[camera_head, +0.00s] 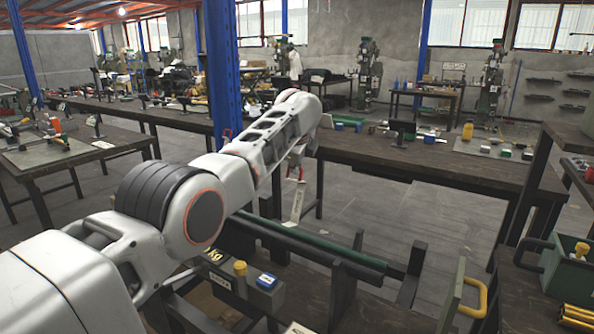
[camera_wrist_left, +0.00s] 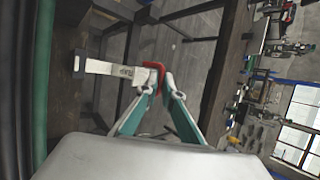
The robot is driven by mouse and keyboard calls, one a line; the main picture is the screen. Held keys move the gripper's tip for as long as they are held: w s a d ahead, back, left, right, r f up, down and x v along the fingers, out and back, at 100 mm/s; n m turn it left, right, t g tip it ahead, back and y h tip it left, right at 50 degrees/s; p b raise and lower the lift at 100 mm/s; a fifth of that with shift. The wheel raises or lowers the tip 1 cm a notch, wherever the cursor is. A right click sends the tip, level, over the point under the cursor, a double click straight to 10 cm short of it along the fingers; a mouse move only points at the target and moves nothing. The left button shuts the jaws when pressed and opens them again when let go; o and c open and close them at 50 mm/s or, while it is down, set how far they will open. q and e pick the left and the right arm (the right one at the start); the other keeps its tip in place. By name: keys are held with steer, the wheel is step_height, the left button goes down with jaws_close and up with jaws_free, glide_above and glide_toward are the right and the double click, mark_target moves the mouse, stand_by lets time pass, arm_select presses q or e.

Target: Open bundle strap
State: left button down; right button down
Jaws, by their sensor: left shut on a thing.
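A pale strap with printed marks (camera_head: 295,203) and a red end stands above the far side of a bundle of long green and dark bars (camera_head: 310,246). My left gripper (camera_head: 298,168) reaches over from the left and is shut on the strap's red end. In the left wrist view, the teal fingers (camera_wrist_left: 160,88) close around the red end (camera_wrist_left: 157,72). My right gripper is not in view.
A blue column (camera_head: 222,80) stands behind my arm. A long workbench (camera_head: 440,160) crosses the back. A green box (camera_head: 566,268) with yellow handles is at the right. A grey block with a yellow knob (camera_head: 240,268) sits in front of the bars.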

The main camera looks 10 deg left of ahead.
arm_select(q)
steer(key=shift+w+a+r, duration=0.1)
steer(key=shift+a+r, duration=0.05)
steer(key=shift+r, duration=0.45)
steer(key=shift+w+a+r, duration=0.1)
steer(key=shift+a+r, duration=0.05)
steer(key=shift+r, duration=0.45)
steer(key=c, duration=2.5)
jaws_free()
steer(key=shift+f, duration=0.2)
steer(key=shift+d, duration=0.1)
steer(key=shift+s+d+r, duration=0.2)
steer(key=shift+r, duration=0.05)
steer(key=v, duration=1)
steer(key=shift+s+d+f, duration=0.1)
steer(key=shift+s+d, duration=0.15)
steer(key=shift+s, duration=0.35)
